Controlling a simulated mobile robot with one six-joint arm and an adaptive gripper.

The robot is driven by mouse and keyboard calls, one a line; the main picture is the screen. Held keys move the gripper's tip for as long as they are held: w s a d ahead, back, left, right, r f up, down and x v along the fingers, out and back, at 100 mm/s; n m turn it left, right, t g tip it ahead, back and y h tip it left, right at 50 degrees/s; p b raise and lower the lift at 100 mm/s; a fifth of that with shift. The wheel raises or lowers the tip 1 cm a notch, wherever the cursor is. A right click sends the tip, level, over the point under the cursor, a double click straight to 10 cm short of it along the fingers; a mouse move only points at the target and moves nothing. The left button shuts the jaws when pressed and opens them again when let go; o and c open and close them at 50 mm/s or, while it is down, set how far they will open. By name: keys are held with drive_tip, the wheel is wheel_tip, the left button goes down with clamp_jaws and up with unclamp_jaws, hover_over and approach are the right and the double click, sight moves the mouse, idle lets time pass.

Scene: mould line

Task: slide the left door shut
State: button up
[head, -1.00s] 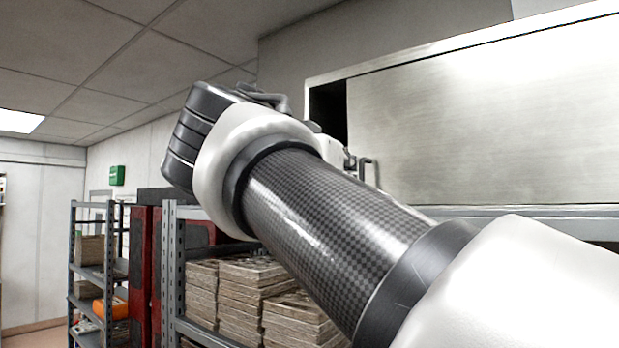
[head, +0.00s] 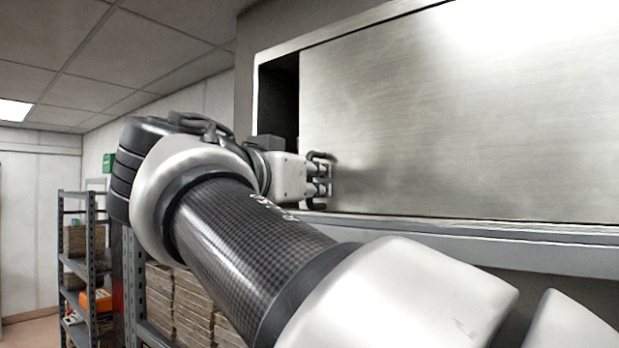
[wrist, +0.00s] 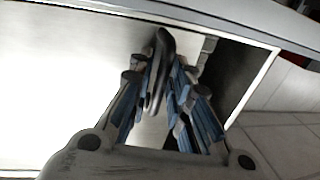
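The left door (head: 450,120) is a large brushed-metal panel on the wall cabinet. A dark open gap (head: 278,100) shows between its left edge and the cabinet frame. A dark bar handle (head: 322,155) stands near the door's left edge. In the wrist view the handle (wrist: 160,65) stands between my fingers. My gripper (head: 322,181) is at the handle; its fingers (wrist: 160,85) are drawn in close on both sides of the bar and look shut on it. The exact contact is partly hidden by the fingers.
The cabinet frame (head: 272,60) borders the gap on the left, and a ledge (head: 480,235) runs below the door. A shelf rack (head: 90,240) stands at the far left, with stacked blocks (head: 185,310) below my arm.

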drive_tip(key=shift+s+a, duration=0.1)
drive_tip(key=shift+c, duration=0.4)
clamp_jaws()
